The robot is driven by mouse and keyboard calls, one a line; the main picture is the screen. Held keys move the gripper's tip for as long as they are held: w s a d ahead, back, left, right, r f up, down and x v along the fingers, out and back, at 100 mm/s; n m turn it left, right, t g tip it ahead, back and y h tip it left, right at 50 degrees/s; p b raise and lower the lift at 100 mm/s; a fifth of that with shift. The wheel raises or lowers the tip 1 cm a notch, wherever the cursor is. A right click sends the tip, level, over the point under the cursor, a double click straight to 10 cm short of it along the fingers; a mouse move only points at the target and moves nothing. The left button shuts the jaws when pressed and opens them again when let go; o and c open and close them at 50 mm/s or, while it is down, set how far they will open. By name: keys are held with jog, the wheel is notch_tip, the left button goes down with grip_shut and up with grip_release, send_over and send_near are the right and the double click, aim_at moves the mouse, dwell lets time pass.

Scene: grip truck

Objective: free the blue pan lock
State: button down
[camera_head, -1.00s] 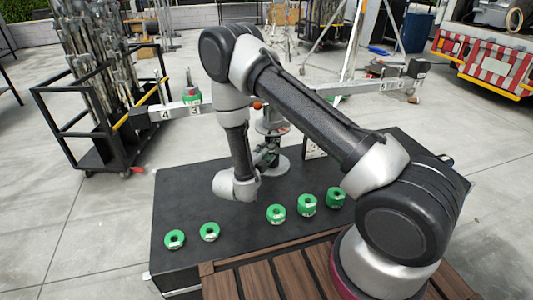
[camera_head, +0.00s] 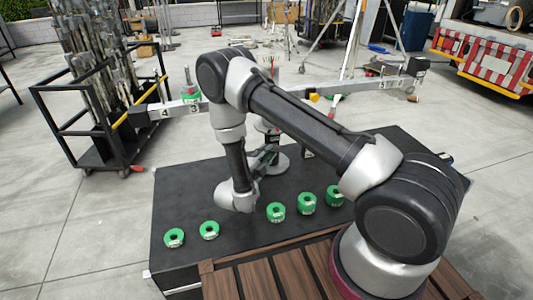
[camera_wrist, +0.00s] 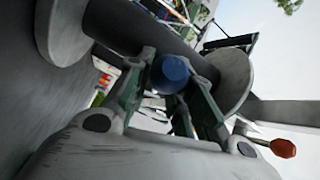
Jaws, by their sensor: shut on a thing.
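The blue pan lock (camera_wrist: 172,70) is a round blue knob, seen close up in the wrist view. My gripper (camera_wrist: 168,86) has a green-grey finger on either side of it and is shut on it. In the head view my gripper (camera_head: 266,157) is small and partly hidden at the foot of the grey stand (camera_head: 282,163), low over the black table. The blue knob cannot be made out there.
A red-tipped lever (camera_wrist: 283,148) sticks out at the right of the wrist view. Several green ring weights (camera_head: 209,230) stand along the near part of the black table (camera_head: 185,195). A long numbered crossbar (camera_head: 182,109) runs above the stand, behind my arm.

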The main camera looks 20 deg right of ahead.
jog(key=c, duration=1.5)
grip_release()
jog(key=shift+a, duration=0.1)
jog(key=v, duration=1.2)
